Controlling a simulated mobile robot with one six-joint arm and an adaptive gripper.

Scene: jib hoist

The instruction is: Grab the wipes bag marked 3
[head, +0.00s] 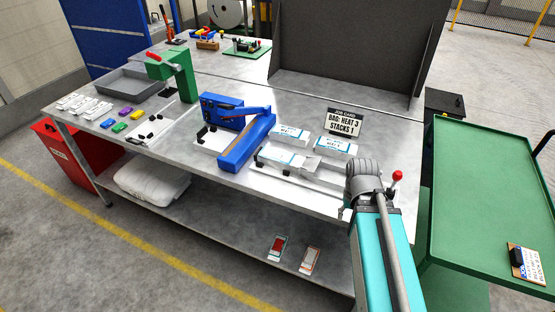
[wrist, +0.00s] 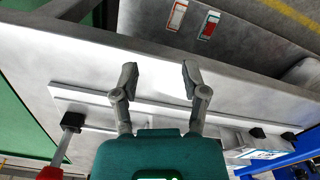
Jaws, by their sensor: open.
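Several white packs with blue-edged labels lie on the steel bench in the head view: one at the back (head: 290,133), one right of it (head: 335,147) and one in front (head: 280,157). Their numbers are too small to read, so I cannot tell which is marked 3. My gripper (wrist: 158,78) is open and empty in the wrist view, its fingers apart above the bench near its front edge. In the head view my arm hides most of it. A white pack (wrist: 262,154) lies to the right of the gripper in the wrist view, apart from it.
A job card (head: 343,121) reads "BAG: HEAT 3 STACKS 1". A blue long-armed device (head: 245,145) stands left of the packs. A red-knobbed lever (wrist: 55,165) is close to the gripper. Two cards (head: 279,248) (head: 310,259) lie on the lower shelf. A green table (head: 490,190) stands right.

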